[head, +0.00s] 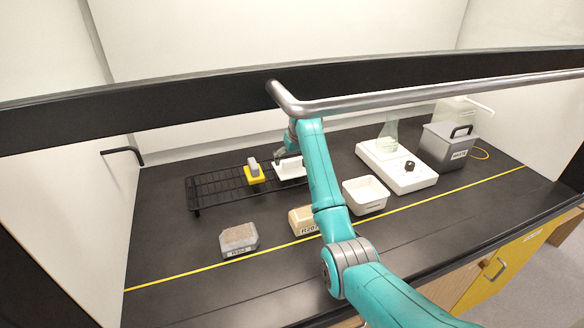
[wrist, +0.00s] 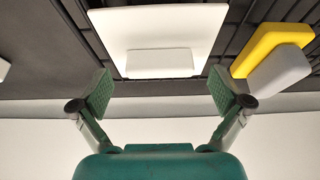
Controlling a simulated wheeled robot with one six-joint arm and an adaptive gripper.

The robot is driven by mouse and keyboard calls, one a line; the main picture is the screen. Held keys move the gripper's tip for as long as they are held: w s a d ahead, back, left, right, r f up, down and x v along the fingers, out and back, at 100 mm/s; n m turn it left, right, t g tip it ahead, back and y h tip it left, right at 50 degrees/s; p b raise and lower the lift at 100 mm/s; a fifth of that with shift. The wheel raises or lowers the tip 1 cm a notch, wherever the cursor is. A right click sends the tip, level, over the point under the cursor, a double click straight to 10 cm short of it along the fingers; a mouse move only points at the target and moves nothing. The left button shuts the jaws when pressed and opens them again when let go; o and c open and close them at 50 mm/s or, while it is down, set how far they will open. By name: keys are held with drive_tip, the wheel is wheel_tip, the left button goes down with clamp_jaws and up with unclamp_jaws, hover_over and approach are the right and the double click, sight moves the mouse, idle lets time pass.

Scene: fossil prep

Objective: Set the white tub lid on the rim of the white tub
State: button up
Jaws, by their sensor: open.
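The white tub lid (head: 291,169) lies on the black wire rack, partly behind my arm in the head view. In the wrist view the lid (wrist: 165,28) is a white square plate with a raised block-like handle (wrist: 159,62) along its near side. My gripper (wrist: 163,92) is open and empty, with a finger to each side of the handle and a little short of it. In the head view my gripper (head: 281,155) is at the lid. The white tub (head: 366,195) stands open on the dark worktop, right of my arm.
A yellow and grey block (head: 254,172) sits on the rack (head: 216,189) left of the lid. Two labelled blocks (head: 239,239) stand in front. A white hotplate (head: 397,166) with a flask and a grey bin (head: 448,146) stand right. A metal bar (head: 430,91) crosses above.

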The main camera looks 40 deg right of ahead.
sight(292, 160)
drive_tip(key=shift+x, duration=0.8)
drive_tip(key=c, duration=1.2)
wheel_tip(292, 160, up, 10)
